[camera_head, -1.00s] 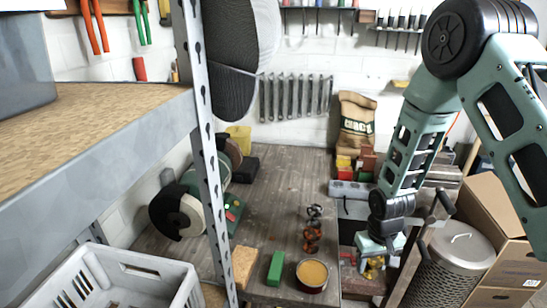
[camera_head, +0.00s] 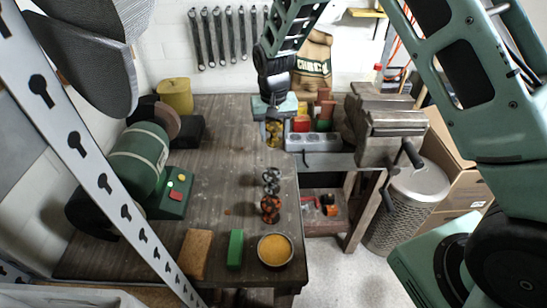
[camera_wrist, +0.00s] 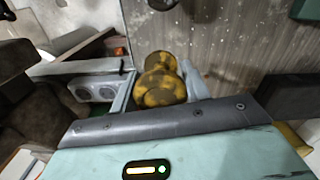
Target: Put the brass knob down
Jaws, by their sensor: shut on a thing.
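My gripper (camera_head: 274,126) is at the far right part of the wooden workbench (camera_head: 225,145), left of the vise (camera_head: 390,125). It is shut on the brass knob (camera_head: 274,136), a mottled yellow and dark rounded piece. In the wrist view the knob (camera_wrist: 160,88) sits between the two pale fingers of my gripper (camera_wrist: 160,92). Bare bench boards show beyond it. I cannot tell whether the knob touches the bench top.
A grey socket block (camera_head: 314,142) is close right of my gripper, with coloured boxes (camera_head: 325,112) behind. Dark and orange coiled pieces (camera_head: 270,205), a green block (camera_head: 236,248) and a round tin (camera_head: 275,251) are nearer. A bench grinder (camera_head: 140,160) is left. The bench middle is clear.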

